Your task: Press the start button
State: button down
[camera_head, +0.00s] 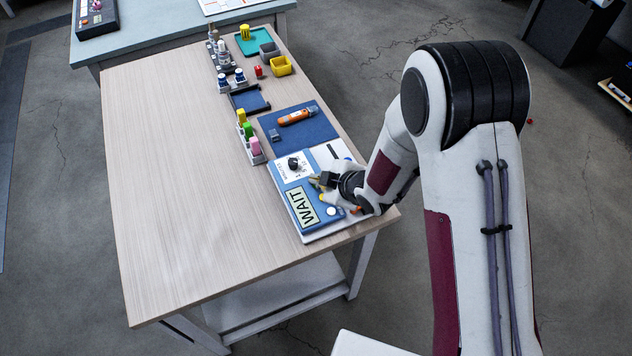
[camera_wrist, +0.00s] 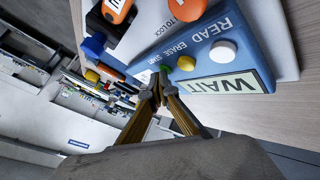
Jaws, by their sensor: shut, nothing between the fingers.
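The blue control panel (camera_head: 325,211) lies at the near right end of the wooden table, with a display (camera_head: 303,207) reading WAIT.
Beside the panel, a black dial (camera_head: 294,164) sits on a white plate. Farther back, a blue mat (camera_head: 290,134) bears an orange tool (camera_head: 297,117). A rack (camera_head: 256,156) with coloured pieces stands to its left. The left part of the table (camera_head: 170,200) is clear.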

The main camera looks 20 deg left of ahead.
jog(key=shift+r, duration=0.8)
jog(key=shift+r, duration=0.15)
jog(key=shift+r, duration=2.35)
